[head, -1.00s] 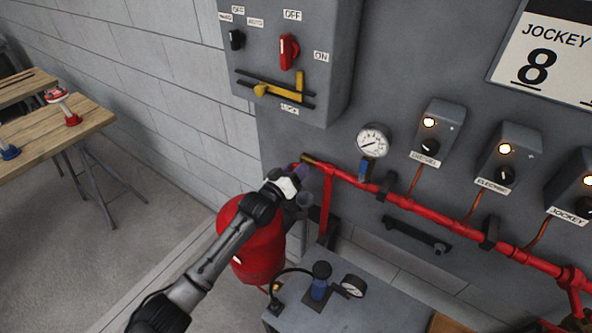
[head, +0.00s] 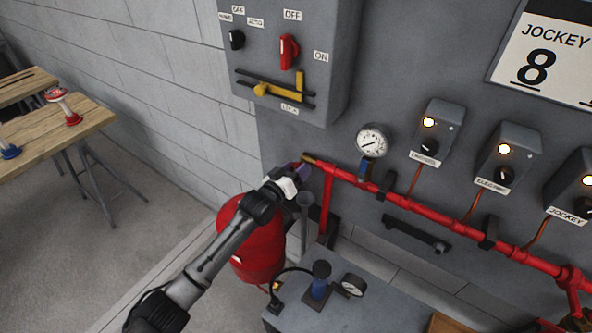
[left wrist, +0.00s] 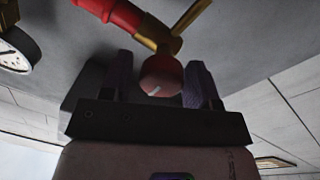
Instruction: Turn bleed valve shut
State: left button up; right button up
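The bleed valve is at the left end of the red pipe, with a brass body (left wrist: 190,18) and a round red knob (left wrist: 162,75) in the left wrist view. In the head view its brass end (head: 309,158) shows just above my left gripper (head: 303,173). In the left wrist view, the two dark fingers of my left gripper (left wrist: 160,84) stand on either side of the knob. A small gap shows at the left finger; the right finger is close to the knob, and contact is unclear. My right gripper is out of view.
A pressure gauge (head: 372,141) sits right of the valve, above the red pipe (head: 430,212). A grey switch box (head: 330,60) hangs above. A red tank (head: 258,250) and a grey funnel pipe (head: 305,215) stand below. A bench (head: 340,310) holds another gauge.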

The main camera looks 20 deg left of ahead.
pick_arm(q)
jog(key=shift+o, duration=0.8)
jog(key=shift+f, duration=0.1)
jog(key=shift+s, duration=0.15)
jog(key=v, duration=1.3)
jog(key=shift+s+a+p, duration=0.15)
jog(key=shift+s+p, duration=0.15)
jog(key=shift+p, duration=0.1)
